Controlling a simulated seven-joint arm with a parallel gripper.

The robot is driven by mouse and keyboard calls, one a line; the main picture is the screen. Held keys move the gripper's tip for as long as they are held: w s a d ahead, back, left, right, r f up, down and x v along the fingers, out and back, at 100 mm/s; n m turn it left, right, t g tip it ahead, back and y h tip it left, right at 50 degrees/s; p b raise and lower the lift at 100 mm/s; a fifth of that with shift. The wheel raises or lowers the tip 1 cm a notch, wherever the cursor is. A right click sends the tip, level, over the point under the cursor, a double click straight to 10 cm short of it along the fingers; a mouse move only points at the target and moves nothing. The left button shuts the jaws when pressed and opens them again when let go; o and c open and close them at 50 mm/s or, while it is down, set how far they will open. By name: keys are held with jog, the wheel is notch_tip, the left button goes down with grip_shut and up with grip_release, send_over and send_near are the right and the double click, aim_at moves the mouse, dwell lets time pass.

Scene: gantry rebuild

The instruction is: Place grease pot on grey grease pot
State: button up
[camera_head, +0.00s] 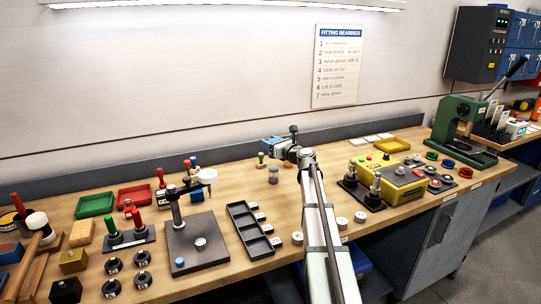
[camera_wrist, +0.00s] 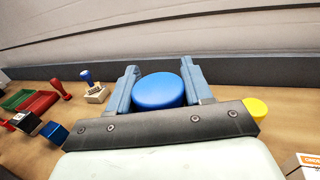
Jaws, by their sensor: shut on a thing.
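My gripper (camera_head: 272,142) is above the back middle of the bench in the head view. In the wrist view its two blue-grey fingers (camera_wrist: 158,88) are shut on a round pot with a blue top (camera_wrist: 159,92), which I take to be the grease pot. The pot sits upright between the fingers; its lower part is hidden. A small grey pot (camera_head: 273,175) stands on the bench just below the gripper in the head view, apart from it. I cannot make it out in the wrist view.
A green-handled stamp (camera_head: 261,158) stands left of the grey pot. A yellow round thing (camera_wrist: 257,108) shows right of the gripper in the wrist view. A black compartment tray (camera_head: 233,213) and a yellow box (camera_head: 376,162) flank the area. Bare wood lies around the grey pot.

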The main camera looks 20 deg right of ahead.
jog(key=shift+f, duration=2.25)
jog(key=shift+f, duration=0.15)
jog(key=o, duration=1.1)
jog(key=shift+s, duration=0.3)
jog(key=v, duration=1.1)
jog(key=shift+s, duration=0.2)
jog(key=shift+d, duration=0.15)
